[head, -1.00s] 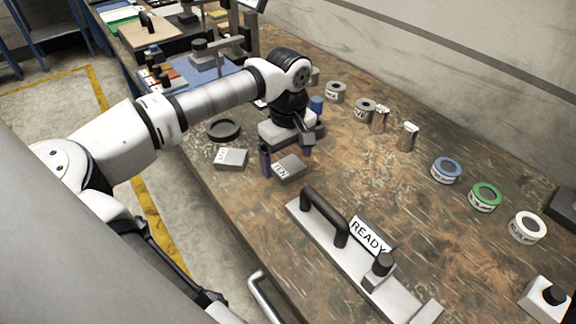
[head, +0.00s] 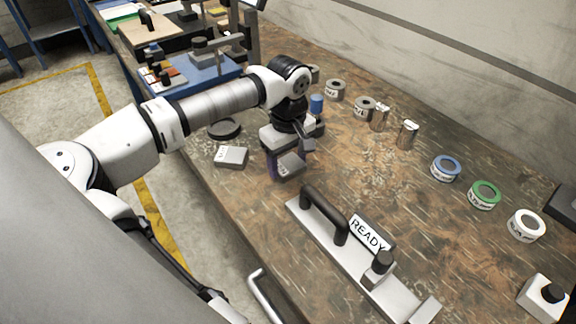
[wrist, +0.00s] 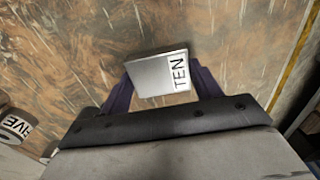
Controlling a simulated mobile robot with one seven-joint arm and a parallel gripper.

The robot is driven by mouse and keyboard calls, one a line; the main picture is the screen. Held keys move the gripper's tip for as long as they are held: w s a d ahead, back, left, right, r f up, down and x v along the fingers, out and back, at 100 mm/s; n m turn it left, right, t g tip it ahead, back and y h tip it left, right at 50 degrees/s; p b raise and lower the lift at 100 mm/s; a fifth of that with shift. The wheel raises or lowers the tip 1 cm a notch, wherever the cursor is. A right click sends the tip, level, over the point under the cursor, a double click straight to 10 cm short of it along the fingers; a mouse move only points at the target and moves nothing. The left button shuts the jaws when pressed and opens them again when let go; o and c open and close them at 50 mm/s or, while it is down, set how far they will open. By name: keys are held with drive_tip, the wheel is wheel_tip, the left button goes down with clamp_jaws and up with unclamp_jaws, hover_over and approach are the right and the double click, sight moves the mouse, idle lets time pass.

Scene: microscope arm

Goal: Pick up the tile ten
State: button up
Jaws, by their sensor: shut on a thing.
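The tile ten (wrist: 152,77) is a flat grey metal block with a white label reading TEN, seen in the wrist view between the two purple fingers of my gripper (wrist: 160,88). My gripper is shut on it. In the head view the tile (head: 291,164) shows at my gripper (head: 288,165), tilted, with its label not readable; it appears to be off the table top. One finger is partly hidden behind the tile and hand there.
A second grey tile (head: 231,157) lies to the left, near a black ring (head: 224,129). The READY sign (head: 369,235) and a black-handled plate (head: 325,216) are in front. Several rings and metal cylinders (head: 407,134) stand at right. The wooden table (head: 345,170) is clear between.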

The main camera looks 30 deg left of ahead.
sight(288, 164)
drive_tip(key=shift+r, duration=0.1)
wheel_tip(288, 164, up, 20)
drive_tip(key=b, duration=0.1)
idle(0.5)
